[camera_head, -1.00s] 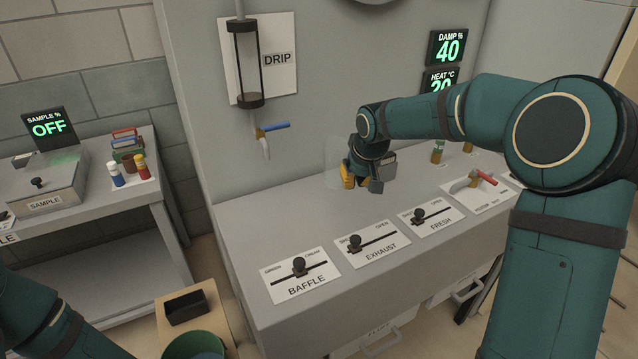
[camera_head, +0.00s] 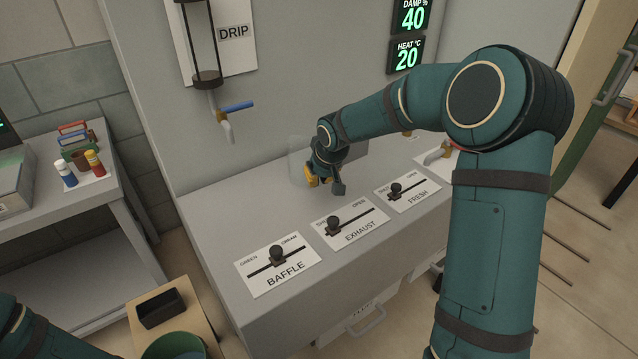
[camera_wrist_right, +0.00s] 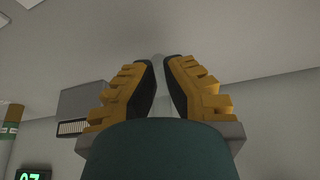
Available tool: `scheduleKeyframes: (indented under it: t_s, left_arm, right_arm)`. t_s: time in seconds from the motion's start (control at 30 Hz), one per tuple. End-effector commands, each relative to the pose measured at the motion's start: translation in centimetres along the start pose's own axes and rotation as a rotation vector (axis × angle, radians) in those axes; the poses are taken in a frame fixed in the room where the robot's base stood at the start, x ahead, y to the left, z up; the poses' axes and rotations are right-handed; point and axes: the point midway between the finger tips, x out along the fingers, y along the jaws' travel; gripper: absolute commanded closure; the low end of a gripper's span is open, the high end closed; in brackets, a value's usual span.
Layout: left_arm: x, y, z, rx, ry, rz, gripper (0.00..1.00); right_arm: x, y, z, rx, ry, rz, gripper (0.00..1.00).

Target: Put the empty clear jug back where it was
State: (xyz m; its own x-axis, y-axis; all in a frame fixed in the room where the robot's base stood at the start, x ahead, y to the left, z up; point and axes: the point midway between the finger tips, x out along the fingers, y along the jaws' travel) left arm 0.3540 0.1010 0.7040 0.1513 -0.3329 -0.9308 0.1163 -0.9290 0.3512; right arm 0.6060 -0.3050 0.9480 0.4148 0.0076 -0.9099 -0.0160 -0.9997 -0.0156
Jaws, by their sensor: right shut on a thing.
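The clear jug (camera_head: 297,158) is faint and see-through in the head view, just left of my right gripper and near the back of the grey counter (camera_head: 215,215). My right gripper (camera_head: 312,178) is shut on the jug. I cannot tell whether the jug's base touches the counter. In the wrist view the yellow fingers of the right gripper (camera_wrist_right: 162,68) stand either side of a narrow gap, and the jug is barely discernible there. My left gripper is out of view; only part of my left arm shows at bottom left.
The drip tap (camera_head: 222,118) with its blue handle hangs left of the jug. BAFFLE (camera_head: 277,262), EXHAUST (camera_head: 352,222) and FRESH (camera_head: 407,192) sliders line the counter front. A green bucket (camera_head: 172,346) and a black tray (camera_head: 161,308) stand at lower left.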

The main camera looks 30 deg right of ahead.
Motion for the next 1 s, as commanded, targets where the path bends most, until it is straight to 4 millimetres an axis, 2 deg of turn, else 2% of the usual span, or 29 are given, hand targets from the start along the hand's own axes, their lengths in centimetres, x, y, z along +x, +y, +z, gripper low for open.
scheduleKeyframes:
  t_s: [0.03,0.1,0.47,0.5,0.57,0.87,1.0]
  left_arm:
    - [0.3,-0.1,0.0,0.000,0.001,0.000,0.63]
    - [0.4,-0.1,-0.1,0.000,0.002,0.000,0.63]
    - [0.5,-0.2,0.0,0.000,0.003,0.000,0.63]
    - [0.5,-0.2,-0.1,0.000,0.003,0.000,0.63]
    - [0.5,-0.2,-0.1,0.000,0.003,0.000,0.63]
    - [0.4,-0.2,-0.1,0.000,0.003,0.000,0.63]
    - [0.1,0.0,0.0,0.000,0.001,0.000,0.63]
  right_arm:
    - [0.8,0.0,0.4,0.000,0.000,0.000,1.00]
    - [1.1,0.0,0.5,0.000,0.001,0.000,1.00]
    - [1.4,0.0,0.6,0.000,0.001,0.000,1.00]
    - [1.4,0.0,0.6,0.000,0.001,0.000,0.83]
    - [1.3,0.0,0.6,0.000,0.001,0.000,0.66]
    - [1.2,0.0,0.6,0.000,0.001,0.000,0.66]
    - [0.2,0.1,0.4,0.000,0.002,0.000,0.66]
